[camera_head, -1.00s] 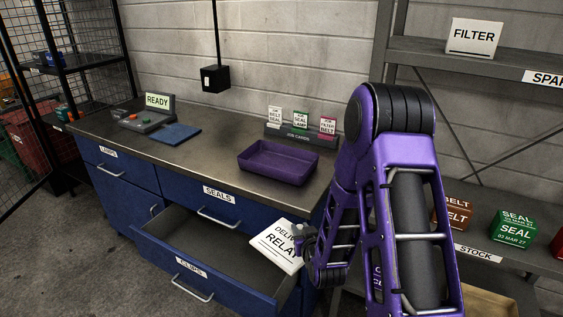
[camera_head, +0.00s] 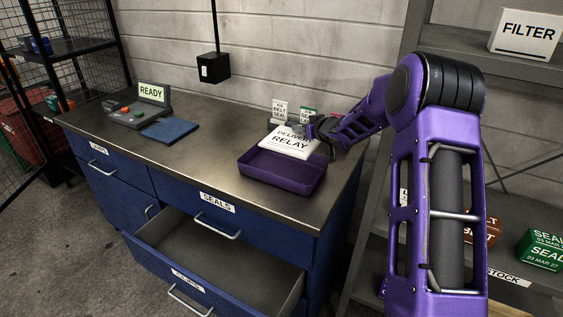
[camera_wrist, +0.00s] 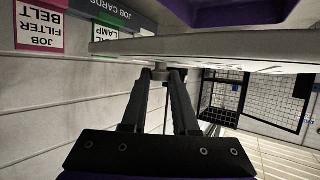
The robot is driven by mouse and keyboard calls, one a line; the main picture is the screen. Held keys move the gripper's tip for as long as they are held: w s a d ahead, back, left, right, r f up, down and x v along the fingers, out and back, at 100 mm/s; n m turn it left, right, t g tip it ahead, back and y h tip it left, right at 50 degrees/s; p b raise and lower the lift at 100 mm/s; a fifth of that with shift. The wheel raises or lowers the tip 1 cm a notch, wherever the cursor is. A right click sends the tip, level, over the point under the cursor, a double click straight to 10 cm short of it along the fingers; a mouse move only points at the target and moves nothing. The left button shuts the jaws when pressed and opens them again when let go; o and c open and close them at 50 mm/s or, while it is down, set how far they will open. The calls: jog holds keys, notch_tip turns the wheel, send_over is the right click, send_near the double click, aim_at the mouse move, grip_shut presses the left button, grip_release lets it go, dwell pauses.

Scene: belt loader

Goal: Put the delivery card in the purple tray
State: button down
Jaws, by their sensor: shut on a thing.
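The delivery card (camera_head: 290,141) is a white card marked "DELIVERY RELAY". My gripper (camera_head: 318,130) is shut on its right edge. In the head view the card overlaps the back part of the purple tray (camera_head: 281,182), which sits on the workbench and looks empty where it shows. In the wrist view the card (camera_wrist: 230,45) is seen edge-on, held at the fingertips of my gripper (camera_wrist: 162,75). The purple tray's edge (camera_wrist: 240,14) shows beyond it, apart from the card.
Job cards (camera_head: 280,110) stand in a holder behind the tray, partly hidden. A blue pad (camera_head: 170,129) and a READY console (camera_head: 142,108) are at the bench's left. An open drawer (camera_head: 215,262) juts out below. A stock shelf (camera_head: 515,215) is at right.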

jog(key=shift+w, duration=0.3)
jog(key=b, duration=0.2)
send_over(300, 167)
notch_tip(300, 167, down, 10)
jog(key=shift+w+r, duration=0.1)
jog(key=shift+f+b, duration=0.35)
jog(key=shift+f, duration=0.3)
jog(key=c, duration=0.7)
grip_release()
